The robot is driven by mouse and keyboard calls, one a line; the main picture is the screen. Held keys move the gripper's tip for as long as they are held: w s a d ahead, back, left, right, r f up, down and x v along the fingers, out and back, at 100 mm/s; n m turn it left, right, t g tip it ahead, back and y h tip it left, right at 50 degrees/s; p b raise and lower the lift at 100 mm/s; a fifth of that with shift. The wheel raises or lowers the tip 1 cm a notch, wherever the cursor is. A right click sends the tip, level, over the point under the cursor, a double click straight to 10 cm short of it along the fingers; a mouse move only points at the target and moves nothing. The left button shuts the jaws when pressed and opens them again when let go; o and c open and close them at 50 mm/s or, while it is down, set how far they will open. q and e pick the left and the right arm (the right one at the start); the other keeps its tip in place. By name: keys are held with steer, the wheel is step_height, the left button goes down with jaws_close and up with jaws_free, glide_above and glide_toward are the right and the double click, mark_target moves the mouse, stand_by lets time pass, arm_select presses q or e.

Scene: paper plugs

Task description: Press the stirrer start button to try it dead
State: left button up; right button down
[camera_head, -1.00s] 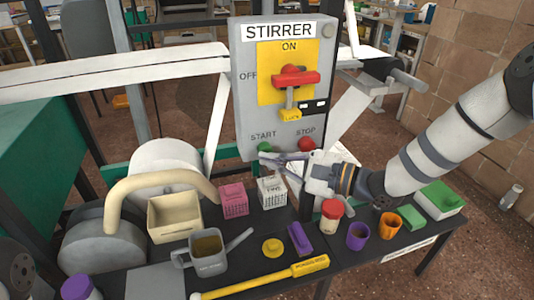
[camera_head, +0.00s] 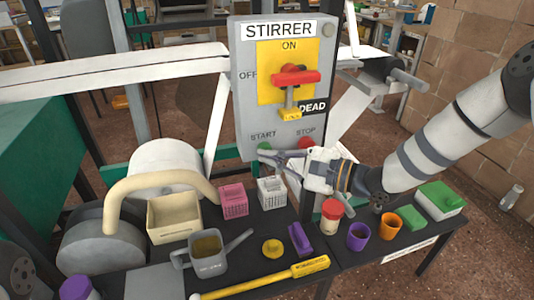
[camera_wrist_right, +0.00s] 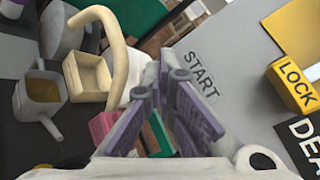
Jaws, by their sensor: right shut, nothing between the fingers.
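The grey STIRRER panel (camera_head: 243,110) stands upright behind the table. Its green start button (camera_head: 265,147) is at the lower left under the START label, and the red stop button (camera_head: 306,143) is to its right. My right gripper (camera_head: 264,155) is shut and empty, its fingertips at the lower edge of the start button. I cannot tell whether they touch it. In the right wrist view the fingers (camera_wrist_right: 164,78) lie beside the START label (camera_wrist_right: 202,76); the button is not clearly seen there. The red switch handle (camera_head: 290,77) lies level, with a yellow lock (camera_head: 290,113) below it. My left gripper is not in view.
A black DEAD sign (camera_head: 313,106) is on the panel right of the lock. Below, the dark table holds a grey jug (camera_head: 208,262), a white basket (camera_head: 271,190), a pink basket (camera_head: 233,200), a red-lidded jar (camera_head: 330,212) and cups.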

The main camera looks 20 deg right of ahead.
stand_by(0.3)
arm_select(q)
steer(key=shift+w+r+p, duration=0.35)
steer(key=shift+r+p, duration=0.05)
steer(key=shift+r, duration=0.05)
arm_select(e)
steer(key=shift+s, duration=0.9)
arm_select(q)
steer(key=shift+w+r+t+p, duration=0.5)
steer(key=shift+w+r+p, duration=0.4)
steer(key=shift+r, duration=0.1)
arm_select(e)
steer(key=s, duration=0.5)
steer(key=shift+d, duration=0.1)
